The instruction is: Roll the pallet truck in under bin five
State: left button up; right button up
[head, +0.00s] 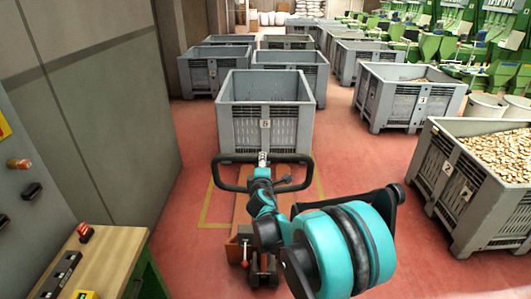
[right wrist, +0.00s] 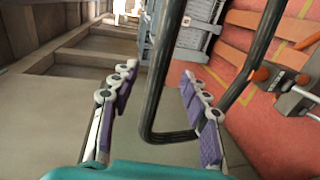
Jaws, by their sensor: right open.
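Bin five (head: 254,140) is a grey, slatted, open-topped bin with a "5" label, straight ahead in the head view. The pallet truck (head: 241,213) stands in front of it, orange-red, with a black loop handle (head: 224,185). My arm hides part of the truck, and I cannot tell how far its forks reach towards the bin. My right gripper (head: 262,158) is at the handle. In the right wrist view my right gripper (right wrist: 158,72) is open, with one bar of the handle (right wrist: 158,85) between its fingers. My left gripper is not in view.
Bin two (head: 447,193) and bin three (head: 393,102) stand at the right, both holding corks. More grey bins (head: 290,74) stand behind bin five. A grey wall (head: 95,100) and a wooden-topped bench (head: 105,262) line the left. Red floor is clear around the truck.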

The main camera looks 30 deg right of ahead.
jog(key=b+x, duration=0.1)
jog(key=x, duration=0.6)
jog(key=shift+w+f, duration=0.1)
grip_shut()
